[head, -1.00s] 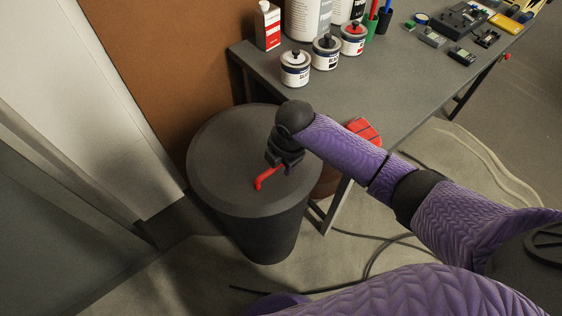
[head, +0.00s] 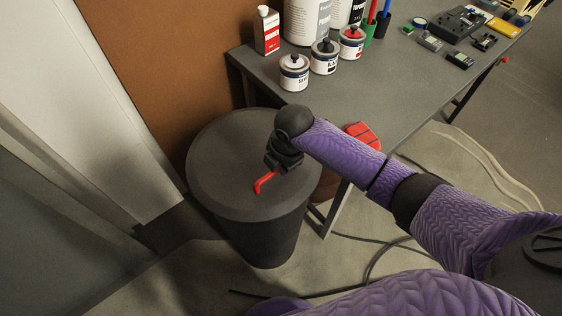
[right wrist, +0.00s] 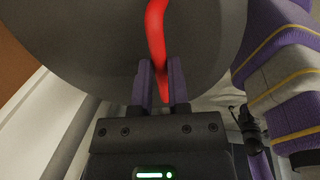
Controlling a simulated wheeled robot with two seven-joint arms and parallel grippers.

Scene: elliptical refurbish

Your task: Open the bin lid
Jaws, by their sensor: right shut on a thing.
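The dark round bin (head: 258,235) stands on the floor left of the table. Its flat lid (head: 222,155) appears to lie on top of the bin. A red bent handle (head: 262,183) shows on the lid. My right gripper (head: 272,170) is over the lid and shut on the red handle. In the right wrist view the handle (right wrist: 156,35) passes between the two fingers of the gripper (right wrist: 162,72), with the dark lid (right wrist: 90,45) behind it. My left gripper is not in view.
A brown wall (head: 150,80) is behind the bin. Cables (head: 375,262) lie on the floor.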

